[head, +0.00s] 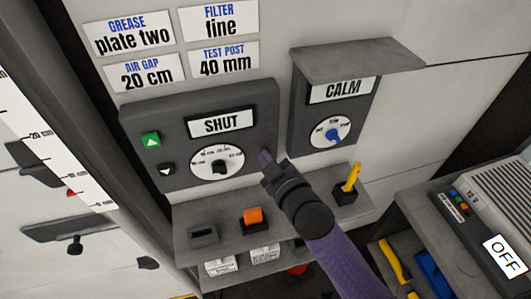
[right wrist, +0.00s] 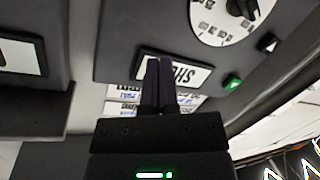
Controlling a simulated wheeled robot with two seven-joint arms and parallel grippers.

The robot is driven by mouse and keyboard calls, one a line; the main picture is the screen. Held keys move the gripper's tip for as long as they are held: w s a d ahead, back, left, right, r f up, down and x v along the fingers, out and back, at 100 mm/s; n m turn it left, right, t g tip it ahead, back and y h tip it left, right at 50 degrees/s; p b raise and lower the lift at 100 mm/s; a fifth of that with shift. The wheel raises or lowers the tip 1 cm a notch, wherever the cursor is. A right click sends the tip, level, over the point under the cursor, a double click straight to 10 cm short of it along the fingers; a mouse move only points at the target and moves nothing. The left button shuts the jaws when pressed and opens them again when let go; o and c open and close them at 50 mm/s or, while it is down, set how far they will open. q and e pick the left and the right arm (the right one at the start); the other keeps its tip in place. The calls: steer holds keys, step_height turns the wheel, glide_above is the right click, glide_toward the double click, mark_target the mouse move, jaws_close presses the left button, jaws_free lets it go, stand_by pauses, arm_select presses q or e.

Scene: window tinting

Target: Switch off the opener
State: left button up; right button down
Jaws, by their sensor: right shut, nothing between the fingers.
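A dark grey control panel (head: 136,122) on the wall has a display (head: 221,123) reading SHUT, a green up-arrow button (head: 150,139), a black down-arrow button (head: 167,169) and a white dial (head: 217,162) with a black knob. No label naming the opener is readable. My right gripper (head: 265,157) is shut and empty, its fingertips in front of the panel's lower right part, right of the dial. In the right wrist view the closed fingers (right wrist: 158,80) overlap the upside-down SHUT display (right wrist: 193,72); the dial (right wrist: 222,18) and green button (right wrist: 232,82) show too. Contact cannot be told. My left gripper is not in view.
A hooded box (head: 306,118) reading CALM has a blue-knobbed dial (head: 333,132). The ledge (head: 186,216) below carries an orange switch (head: 252,215) and a yellow lever (head: 352,178). A unit at right bears an OFF sign (head: 506,257). A ruler (head: 35,138) stands left.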

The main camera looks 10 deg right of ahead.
mark_target(249, 137)
steer(key=b+x, duration=0.1)
steer(key=x, duration=0.5)
steer(key=shift+f, duration=0.1)
steer(key=shift+s+d+f, duration=0.2)
steer(key=shift+d+f, duration=0.35)
steer(key=shift+f, duration=0.2)
steer(key=shift+s+d+f, duration=0.25)
steer(key=shift+d+f, duration=0.3)
steer(key=shift+f, duration=0.2)
